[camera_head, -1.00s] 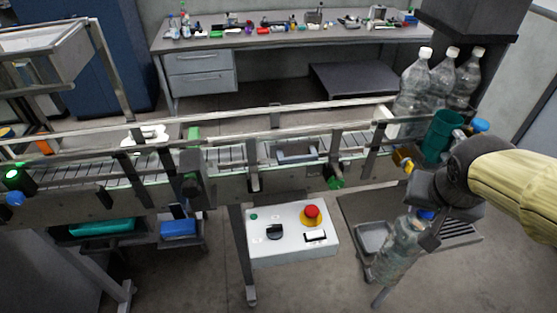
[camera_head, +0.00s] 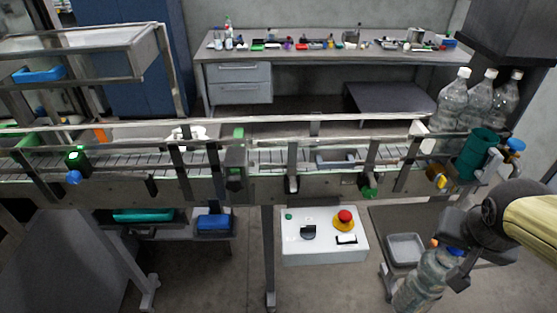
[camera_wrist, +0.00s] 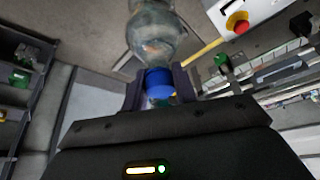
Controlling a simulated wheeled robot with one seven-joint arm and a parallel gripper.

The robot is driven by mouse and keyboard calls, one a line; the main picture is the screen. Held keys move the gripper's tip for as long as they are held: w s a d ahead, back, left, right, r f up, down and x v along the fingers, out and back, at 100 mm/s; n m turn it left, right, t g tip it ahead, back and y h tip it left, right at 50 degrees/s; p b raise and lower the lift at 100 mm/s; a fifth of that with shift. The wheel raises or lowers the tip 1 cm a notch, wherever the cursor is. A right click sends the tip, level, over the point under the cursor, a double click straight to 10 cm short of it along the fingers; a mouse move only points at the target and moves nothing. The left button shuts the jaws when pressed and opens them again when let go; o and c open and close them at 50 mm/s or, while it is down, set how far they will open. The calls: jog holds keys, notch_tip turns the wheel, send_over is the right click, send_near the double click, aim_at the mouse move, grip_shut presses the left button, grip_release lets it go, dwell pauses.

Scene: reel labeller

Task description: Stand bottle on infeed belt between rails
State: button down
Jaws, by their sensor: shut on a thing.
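My gripper (camera_head: 455,262) is at the lower right of the head view, shut on the neck of a clear bottle (camera_head: 426,280). The bottle hangs tilted below the jaws, in front of the conveyor and lower than it. In the wrist view the bottle (camera_wrist: 153,40) has a blue cap (camera_wrist: 159,84) between the fingers (camera_wrist: 161,88). The infeed belt (camera_head: 270,157) runs across the head view between metal rails (camera_head: 330,118). No bottle stands on the visible stretch of belt.
Several clear bottles with white caps (camera_head: 455,100) stand at the belt's right end. A teal cup (camera_head: 476,154) is close by. A control box with a red button (camera_head: 344,217) stands in front of the conveyor. A bench (camera_head: 330,55) with small items is behind.

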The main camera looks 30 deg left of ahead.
jog(key=s+d+x, duration=0.1)
jog(key=x, duration=1.2)
jog(key=s+d+f+x, duration=0.1)
jog(key=s+d+x, duration=0.1)
jog(key=x, duration=1.1)
jog(key=s+d+f+x, duration=0.1)
jog(key=d+x, duration=0.1)
jog(key=x, duration=1)
jog(key=shift+f, duration=0.4)
jog(key=shift+s+d, duration=0.15)
